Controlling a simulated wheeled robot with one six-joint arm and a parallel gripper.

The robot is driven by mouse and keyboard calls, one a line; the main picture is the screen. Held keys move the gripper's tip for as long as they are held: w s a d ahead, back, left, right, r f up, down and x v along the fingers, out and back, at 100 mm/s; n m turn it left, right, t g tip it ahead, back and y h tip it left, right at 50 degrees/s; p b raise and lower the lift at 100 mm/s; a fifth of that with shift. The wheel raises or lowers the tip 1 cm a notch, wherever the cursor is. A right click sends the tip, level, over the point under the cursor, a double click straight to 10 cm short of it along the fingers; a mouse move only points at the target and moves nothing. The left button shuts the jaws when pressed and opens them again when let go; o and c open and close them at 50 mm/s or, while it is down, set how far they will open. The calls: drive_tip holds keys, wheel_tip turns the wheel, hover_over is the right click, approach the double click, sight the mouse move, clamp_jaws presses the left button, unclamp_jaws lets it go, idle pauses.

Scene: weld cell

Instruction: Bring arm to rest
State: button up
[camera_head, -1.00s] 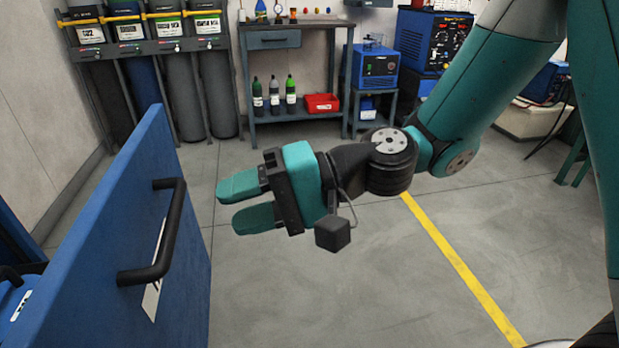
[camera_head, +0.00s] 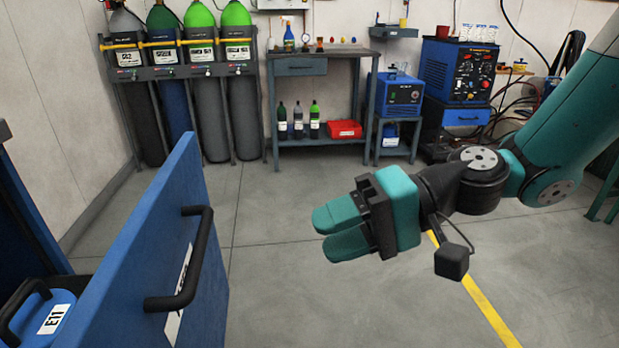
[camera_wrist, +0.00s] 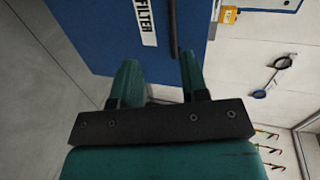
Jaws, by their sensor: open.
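My gripper (camera_head: 341,229) is open and empty, with its two green fingers pointing left, in mid-air over the floor. In the head view it is to the right of a blue door (camera_head: 188,240) with a black bar handle (camera_head: 186,262), and clear space lies between them. The wrist view shows the fingers (camera_wrist: 158,82) apart with nothing between them. Beyond them is a blue panel (camera_wrist: 100,35) with a dark handle and a white label, part of which reads "FILTER".
Gas cylinders (camera_head: 207,110) stand in a rack at the back left. A workbench (camera_head: 318,58) with bottles and a red bin (camera_head: 344,129) is at the back middle. Blue welding machines (camera_head: 459,70) stand at back right. A blue case (camera_head: 50,318) sits behind the door. The middle floor is open.

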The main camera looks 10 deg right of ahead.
drive_tip(key=s+d+n+h, duration=0.6)
drive_tip(key=s+d+h, duration=0.1)
drive_tip(key=s+h, duration=0.25)
wheel_tip(320, 180, up, 26)
drive_tip(key=p, duration=2.6)
drive_tip(key=shift+w+t+h+p, duration=0.35)
drive_tip(key=shift+w+t+h, duration=0.05)
drive_tip(key=shift+w+h, duration=0.05)
drive_tip(key=shift+a, duration=0.1)
